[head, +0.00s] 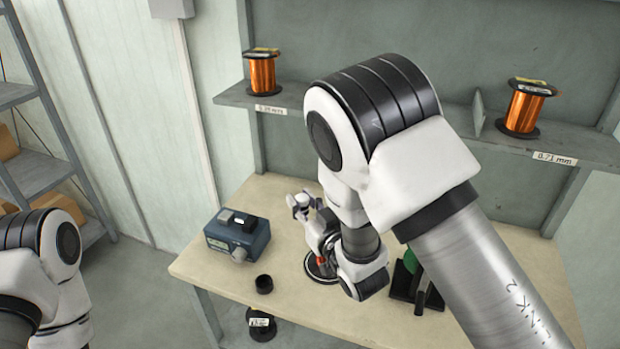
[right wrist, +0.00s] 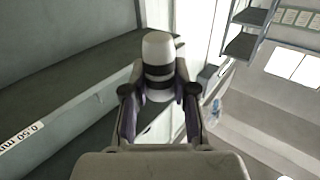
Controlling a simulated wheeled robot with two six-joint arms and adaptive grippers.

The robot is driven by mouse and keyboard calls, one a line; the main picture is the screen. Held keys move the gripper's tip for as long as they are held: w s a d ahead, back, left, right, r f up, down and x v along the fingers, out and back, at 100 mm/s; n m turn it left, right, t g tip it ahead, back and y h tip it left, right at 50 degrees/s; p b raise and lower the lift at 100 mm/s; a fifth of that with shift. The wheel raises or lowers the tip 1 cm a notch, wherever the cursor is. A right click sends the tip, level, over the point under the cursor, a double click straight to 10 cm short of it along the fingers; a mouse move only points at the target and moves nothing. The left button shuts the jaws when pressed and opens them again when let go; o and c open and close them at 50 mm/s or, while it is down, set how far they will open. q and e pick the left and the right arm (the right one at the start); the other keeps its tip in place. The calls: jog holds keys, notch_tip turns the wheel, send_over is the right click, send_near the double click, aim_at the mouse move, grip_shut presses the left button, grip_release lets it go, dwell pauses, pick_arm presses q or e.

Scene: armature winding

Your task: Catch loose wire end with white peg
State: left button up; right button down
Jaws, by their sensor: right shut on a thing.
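My right gripper (right wrist: 160,95) is shut on the white peg (right wrist: 158,48), a rounded white piece with dark bands, as the right wrist view shows. In the head view the right gripper (head: 305,208) is small and partly hidden by my own arm, above the workbench. A round black-rimmed base with a red part (head: 320,265) stands under it, mostly covered by my wrist. I cannot make out a loose wire end in either view. Of my left arm only links show at the lower left; its gripper is out of view.
A black stand with a green part (head: 412,270) is at the right. Copper wire spools (head: 262,72) (head: 525,108) stand on the shelf (head: 400,125) behind.

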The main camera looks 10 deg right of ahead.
jog(key=shift+d+f, duration=0.1)
jog(key=shift+f, duration=0.1)
jog(key=shift+w+d+f+b, duration=0.2)
jog(key=shift+d+f+b, duration=0.4)
jog(key=shift+b, duration=0.5)
jog(key=d+f, duration=0.1)
jog(key=d+f+b, duration=0.1)
jog(key=d, duration=0.1)
jog(key=w+d+f+b, duration=0.1)
jog(key=shift+d, duration=0.15)
jog(key=shift+d+f+b, duration=0.25)
jog(key=shift+d+b, duration=0.05)
jog(key=shift+d, duration=0.05)
